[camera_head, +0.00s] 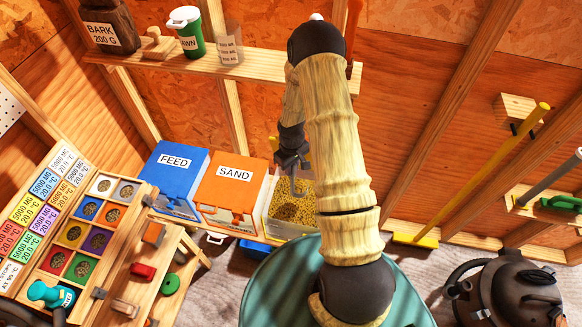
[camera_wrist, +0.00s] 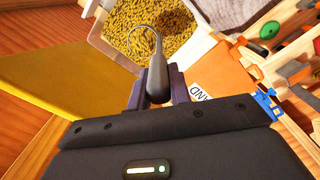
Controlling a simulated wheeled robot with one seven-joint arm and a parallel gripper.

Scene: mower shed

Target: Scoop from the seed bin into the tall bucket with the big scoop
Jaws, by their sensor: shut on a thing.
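The seed bin (camera_head: 291,213) is a clear-sided box full of yellowish grain, to the right of the sand bin. The grain also fills the upper middle of the wrist view (camera_wrist: 112,25). My gripper (camera_head: 292,160) is above the bin, shut on a dark grey handle, which I take as the scoop (camera_wrist: 157,80). A thin curved grey metal part extends from the handle over the grain. Its bowl is not clear, and I cannot tell whether it touches the grain. I cannot make out a tall bucket in either view.
The feed bin (camera_head: 174,180) and sand bin (camera_head: 231,188) stand left of the seed bin. A yellow panel (camera_wrist: 60,85) stands close to my gripper. A shelf (camera_head: 260,62) with jars runs above. A dark vacuum-like machine (camera_head: 508,292) is at the lower right.

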